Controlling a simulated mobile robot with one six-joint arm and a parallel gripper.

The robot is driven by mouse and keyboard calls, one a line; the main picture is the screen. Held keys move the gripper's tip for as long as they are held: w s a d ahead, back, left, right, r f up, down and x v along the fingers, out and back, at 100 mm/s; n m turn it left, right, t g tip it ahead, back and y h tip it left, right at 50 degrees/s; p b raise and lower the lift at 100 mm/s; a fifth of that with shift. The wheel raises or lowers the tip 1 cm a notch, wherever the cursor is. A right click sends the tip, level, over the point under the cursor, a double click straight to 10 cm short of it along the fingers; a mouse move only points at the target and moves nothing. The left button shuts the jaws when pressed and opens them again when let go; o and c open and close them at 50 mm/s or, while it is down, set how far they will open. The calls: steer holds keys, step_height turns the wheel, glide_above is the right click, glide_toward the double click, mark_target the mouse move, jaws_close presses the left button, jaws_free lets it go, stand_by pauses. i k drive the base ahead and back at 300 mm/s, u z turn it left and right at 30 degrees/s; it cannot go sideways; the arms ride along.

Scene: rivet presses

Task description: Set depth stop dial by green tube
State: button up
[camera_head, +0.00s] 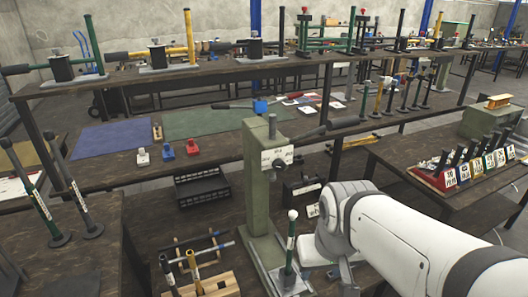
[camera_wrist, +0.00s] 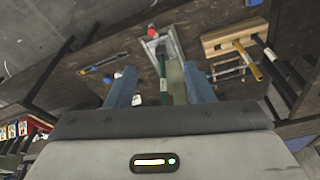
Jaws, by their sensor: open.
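A green press column (camera_head: 257,180) stands mid-bench in the head view, with a white label and a long dark handle. A thin green tube (camera_head: 290,245) with a white ball top stands upright on the base in front of it. In the wrist view a dark green tube (camera_wrist: 163,88) shows between the fingers of my gripper (camera_wrist: 160,78), with a pale base plate (camera_wrist: 173,42) beyond. The fingers are open and apart. Contact with the tube cannot be told. My arm hides the gripper in the head view. I cannot make out a depth stop dial for certain.
A wooden rack (camera_head: 222,286) with yellow and dark tubes stands left of the press. A row of coloured labelled holders (camera_head: 462,172) is on the right table. Blue (camera_head: 110,140) and green (camera_head: 200,122) mats lie on the rear bench. A dark crate (camera_head: 203,187) sits behind the press.

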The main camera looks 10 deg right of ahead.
mark_target(279, 165)
steer(key=u, duration=1.25)
steer(key=k, duration=1.85)
steer(key=z, duration=0.6)
steer(key=i, duration=1.55)
steer(key=z, duration=0.05)
